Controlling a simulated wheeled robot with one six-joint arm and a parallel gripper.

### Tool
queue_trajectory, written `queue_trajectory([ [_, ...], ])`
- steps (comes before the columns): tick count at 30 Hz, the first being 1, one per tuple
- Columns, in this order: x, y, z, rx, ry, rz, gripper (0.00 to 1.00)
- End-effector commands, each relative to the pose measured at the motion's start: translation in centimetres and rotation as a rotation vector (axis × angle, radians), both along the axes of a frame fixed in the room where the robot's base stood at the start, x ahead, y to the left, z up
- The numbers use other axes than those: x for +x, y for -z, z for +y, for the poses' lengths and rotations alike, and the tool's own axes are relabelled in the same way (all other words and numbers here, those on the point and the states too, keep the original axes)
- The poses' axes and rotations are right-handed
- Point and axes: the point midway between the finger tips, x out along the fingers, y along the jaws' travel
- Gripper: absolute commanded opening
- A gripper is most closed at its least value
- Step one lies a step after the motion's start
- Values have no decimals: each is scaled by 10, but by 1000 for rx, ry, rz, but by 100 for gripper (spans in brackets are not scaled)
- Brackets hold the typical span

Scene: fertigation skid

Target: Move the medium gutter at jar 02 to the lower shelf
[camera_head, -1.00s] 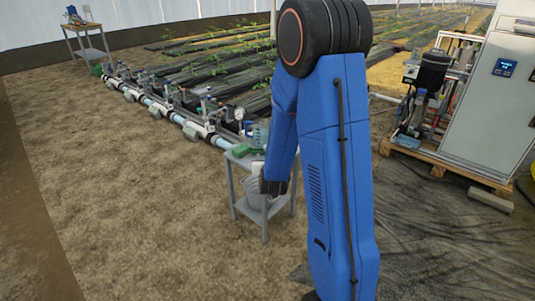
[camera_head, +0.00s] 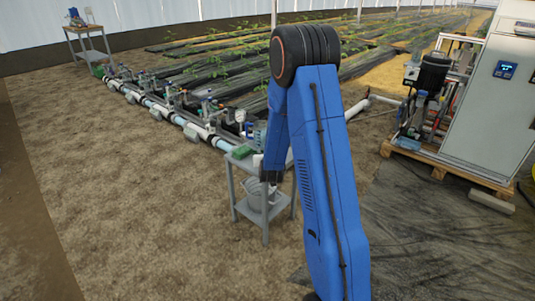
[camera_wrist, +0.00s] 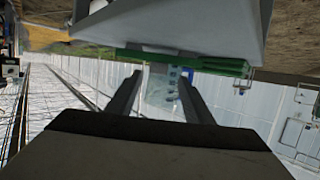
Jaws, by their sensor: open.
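A long green piece, which may be the medium gutter, lies on the top of a small grey stand; it is the green thing (camera_head: 240,152) in the head view and the green strip (camera_wrist: 180,60) in the wrist view. A clear jar with blue marks (camera_wrist: 165,92) shows between my fingers in the wrist view; I cannot read a label. My gripper (camera_wrist: 157,80) is open, its two fingers apart, with nothing clearly held. In the head view my arm hides part of the stand top.
A pipe line with valves (camera_head: 185,120) runs behind the stand to the far left. A far table (camera_head: 88,42) holds small items. A pump (camera_head: 428,80) and a grey cabinet (camera_head: 505,95) stand on a pallet at the right. The ground left of the stand is clear.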

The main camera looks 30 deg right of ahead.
Motion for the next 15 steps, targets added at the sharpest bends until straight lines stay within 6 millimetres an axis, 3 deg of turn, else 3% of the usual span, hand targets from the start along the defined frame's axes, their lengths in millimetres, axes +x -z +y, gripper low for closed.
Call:
queue_trajectory([
  [15,42,16,-25,0,0,0,47],
])
